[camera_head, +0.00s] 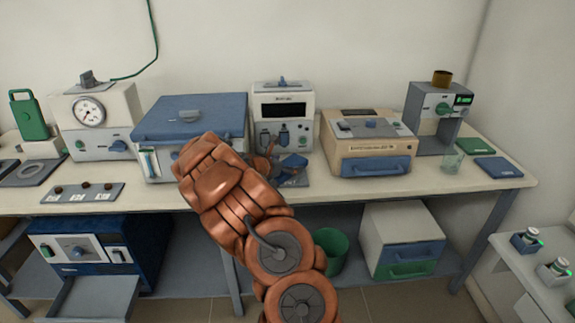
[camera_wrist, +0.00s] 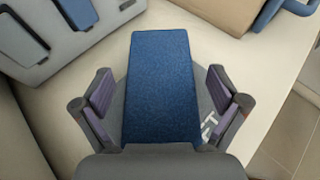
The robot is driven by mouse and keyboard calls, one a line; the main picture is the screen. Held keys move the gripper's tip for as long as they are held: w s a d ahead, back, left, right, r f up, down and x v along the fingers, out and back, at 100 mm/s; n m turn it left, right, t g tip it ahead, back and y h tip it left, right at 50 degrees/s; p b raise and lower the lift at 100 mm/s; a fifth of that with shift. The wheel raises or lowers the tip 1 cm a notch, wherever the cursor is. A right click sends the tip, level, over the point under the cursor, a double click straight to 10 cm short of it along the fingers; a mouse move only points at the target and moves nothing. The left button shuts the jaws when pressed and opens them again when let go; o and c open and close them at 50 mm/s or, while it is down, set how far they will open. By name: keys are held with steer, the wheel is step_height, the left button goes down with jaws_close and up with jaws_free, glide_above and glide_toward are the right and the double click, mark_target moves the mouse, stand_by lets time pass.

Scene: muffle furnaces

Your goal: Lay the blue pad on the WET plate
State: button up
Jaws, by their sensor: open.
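The blue pad (camera_wrist: 162,85) is a flat, dark blue rectangle between my fingers in the wrist view. In the head view the blue pad (camera_head: 294,161) shows in part beside my gripper. Under it is the grey WET plate (camera_head: 294,181), partly covered; white letters show on the plate at its right edge in the wrist view (camera_wrist: 210,128). The pad overlaps the plate, but I cannot tell whether it lies fully flat. My gripper (camera_wrist: 162,105) is open, one finger on each side of the pad, with gaps visible. In the head view my arm hides part of the gripper.
A white instrument (camera_head: 284,105) stands right behind. A blue-lidded box (camera_head: 190,125) is at the left and a beige furnace (camera_head: 366,143) at the right. The bench's front edge is close.

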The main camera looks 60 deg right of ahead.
steer(key=shift+r, duration=0.1)
steer(key=shift+a+r, duration=0.1)
steer(key=v, duration=1.1)
steer(key=shift+a+r+b, duration=0.1)
steer(key=shift+a+b, duration=0.15)
steer(key=shift+b, duration=0.05)
steer(key=shift+a, duration=0.1)
